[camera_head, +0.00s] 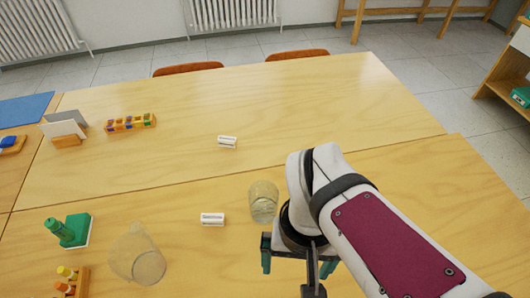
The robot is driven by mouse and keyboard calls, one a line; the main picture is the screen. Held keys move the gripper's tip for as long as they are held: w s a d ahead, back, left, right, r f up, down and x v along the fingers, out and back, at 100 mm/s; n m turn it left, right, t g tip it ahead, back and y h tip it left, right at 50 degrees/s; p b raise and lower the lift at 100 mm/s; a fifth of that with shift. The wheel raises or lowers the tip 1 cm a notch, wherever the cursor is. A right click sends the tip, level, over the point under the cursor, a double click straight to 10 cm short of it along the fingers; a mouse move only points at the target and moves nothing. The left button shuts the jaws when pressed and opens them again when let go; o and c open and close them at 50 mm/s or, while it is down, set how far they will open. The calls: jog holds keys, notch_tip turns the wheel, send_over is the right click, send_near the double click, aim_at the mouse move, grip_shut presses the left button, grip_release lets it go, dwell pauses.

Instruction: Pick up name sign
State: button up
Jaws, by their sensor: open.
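Two small white signs with dark print lie on the wooden tables. The nearer name sign (212,219) is on the front table, left of my gripper. The farther name sign (227,142) is on the back table, near its middle. The print is too small to read surely. My gripper (297,266) is at the lower middle, to the right of the nearer sign and apart from both signs. Its teal-tipped fingers are spread and nothing shows between them. My arm hides part of the front table at the right.
A clear glass (263,202) stands between the nearer sign and my gripper. Another clear vessel (136,255), a green object (68,230) and a pegged wooden block (70,284) are at left. A coloured-block rack (130,123) and a card holder (64,132) stand farther back.

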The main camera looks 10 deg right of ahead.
jog(key=s+a+m, duration=0.1)
jog(key=a+y, duration=0.1)
jog(key=shift+s+a+r+m+y, duration=0.1)
jog(key=shift+s+a+m+y, duration=0.2)
jog(key=shift+s+a+m, duration=0.1)
jog(key=c, duration=0.6)
jog(key=shift+o, duration=0.2)
jog(key=shift+d, duration=0.1)
jog(key=m+h, duration=0.2)
jog(key=m, duration=1.3)
send_over(212, 217)
notch_tip(212, 217, down, 6)
jog(key=shift+t, duration=0.3)
notch_tip(212, 217, down, 16)
jog(key=shift+r, duration=0.25)
